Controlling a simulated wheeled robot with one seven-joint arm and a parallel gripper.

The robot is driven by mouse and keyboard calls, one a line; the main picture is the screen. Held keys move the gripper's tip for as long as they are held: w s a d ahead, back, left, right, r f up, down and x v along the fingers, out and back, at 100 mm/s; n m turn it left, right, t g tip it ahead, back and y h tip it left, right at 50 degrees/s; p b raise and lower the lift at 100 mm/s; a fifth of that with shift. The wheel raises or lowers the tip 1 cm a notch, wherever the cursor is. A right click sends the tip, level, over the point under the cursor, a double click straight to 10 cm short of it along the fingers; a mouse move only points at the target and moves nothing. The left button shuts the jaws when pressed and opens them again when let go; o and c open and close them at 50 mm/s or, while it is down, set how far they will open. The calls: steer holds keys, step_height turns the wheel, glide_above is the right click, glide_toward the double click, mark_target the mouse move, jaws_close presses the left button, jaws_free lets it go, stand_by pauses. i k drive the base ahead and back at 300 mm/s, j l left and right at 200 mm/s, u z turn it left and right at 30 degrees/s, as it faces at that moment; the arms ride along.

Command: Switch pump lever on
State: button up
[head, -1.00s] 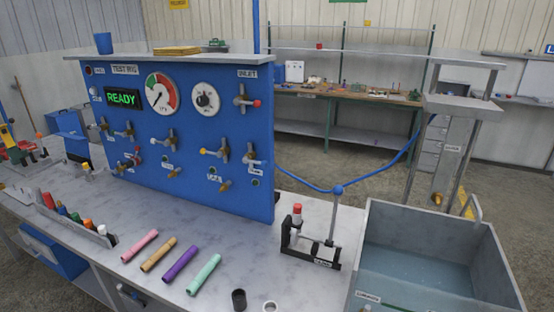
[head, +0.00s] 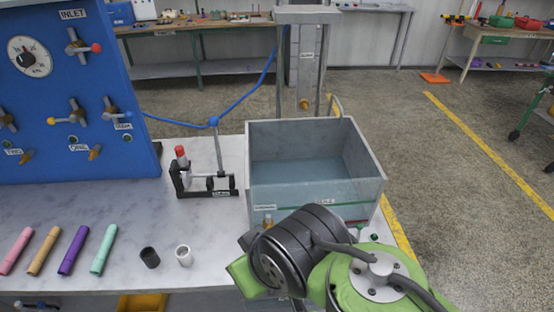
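No lever is legibly marked as the pump's, so I cannot tell which one it is. A black stand (head: 206,192) with a red-topped cylinder (head: 181,156) and an upright rod stands on the bench right of the panel. My green and black arm is at the bottom right, in front of the tank. My gripper is not visible.
An open grey water tank (head: 262,185) stands at the bench's right side, partly hidden by my arm. Several coloured tubes, such as a purple one (head: 73,250), and two short cups lie on the bench (head: 185,220). A blue hose (head: 245,92) hangs behind. The floor at right is open.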

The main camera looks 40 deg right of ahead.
mark_target(359, 226)
steer(key=z, duration=2.1)
steer(key=l+u, duration=0.1)
steer(key=u, duration=0.3)
steer(key=i+l+u, duration=0.1)
steer(key=u, duration=0.25)
steer(key=l+u, duration=0.2)
steer(key=u, duration=0.2)
steer(key=l+u, duration=0.2)
steer(key=u, duration=0.15)
steer(key=i, duration=0.05)
